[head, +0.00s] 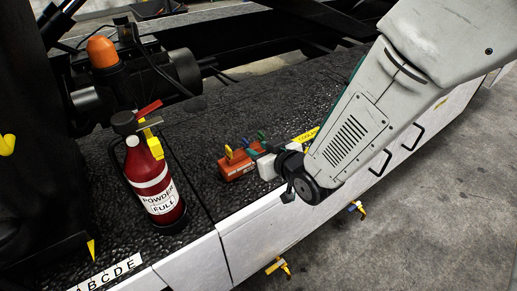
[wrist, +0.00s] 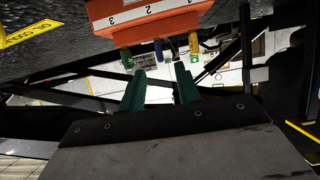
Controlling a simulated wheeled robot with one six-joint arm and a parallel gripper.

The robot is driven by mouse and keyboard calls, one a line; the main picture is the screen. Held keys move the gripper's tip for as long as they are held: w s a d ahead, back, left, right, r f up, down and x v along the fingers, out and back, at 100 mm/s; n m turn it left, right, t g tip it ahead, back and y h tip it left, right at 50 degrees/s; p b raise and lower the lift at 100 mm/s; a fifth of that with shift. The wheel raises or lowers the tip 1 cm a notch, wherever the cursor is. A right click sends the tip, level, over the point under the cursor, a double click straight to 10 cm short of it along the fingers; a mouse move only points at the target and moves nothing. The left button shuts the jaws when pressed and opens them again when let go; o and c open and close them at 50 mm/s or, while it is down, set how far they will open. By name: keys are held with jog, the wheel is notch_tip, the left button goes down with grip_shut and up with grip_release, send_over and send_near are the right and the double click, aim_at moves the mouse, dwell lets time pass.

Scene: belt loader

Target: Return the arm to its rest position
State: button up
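My arm (head: 365,125) reaches down from the upper right over the loader's deck. My gripper (head: 262,145) is at its end, just right of an orange block with coloured knobs (head: 236,167). In the wrist view my gripper (wrist: 160,82) shows two green fingers spread apart with nothing between them. The orange block (wrist: 145,22) appears there beyond the fingertips, marked with numbers, its green, blue and yellow knobs towards the fingers. I cannot tell whether a finger touches a knob.
A red fire extinguisher (head: 153,180) stands on the black deck (head: 190,130) at left. Behind it is an orange beacon (head: 102,51) on dark machinery. Yellow-handled taps (head: 278,265) stick out below the white side panel (head: 262,232). Grey floor (head: 430,215) lies open at right.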

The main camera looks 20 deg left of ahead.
jog(key=d+f+h, duration=0.1)
jog(key=s+d+f+g+h, duration=0.1)
jog(key=f, duration=0.1)
jog(key=f+g, duration=0.1)
jog(key=f, duration=0.1)
jog(key=shift+s+d+f+h, duration=0.1)
jog(key=shift+s+d+h, duration=0.3)
jog(key=shift+s+d+f+g+h, duration=0.3)
jog(key=shift+d+h, duration=0.1)
jog(key=shift+d, duration=0.2)
jog(key=shift+s+d+f+g+h, duration=0.25)
jog(key=shift+d+h, duration=0.15)
jog(key=shift+d, duration=0.2)
jog(key=s+d+r+m+g+h, duration=0.1)
jog(key=s+d+r+m+h, duration=0.1)
jog(key=s+d+r, duration=0.4)
jog(key=s+d+r+m+g+h, duration=0.1)
jog(key=s+d+r+m, duration=0.3)
jog(key=d+r, duration=0.6)
jog(key=s+d+r+m+g+h, duration=0.2)
jog(key=s+d+r, duration=0.5)
jog(key=d, duration=1.1)
jog(key=shift+s+d+r+m+h, duration=0.15)
jog(key=shift+s+r+m+h, duration=0.25)
jog(key=shift+s+m, duration=0.45)
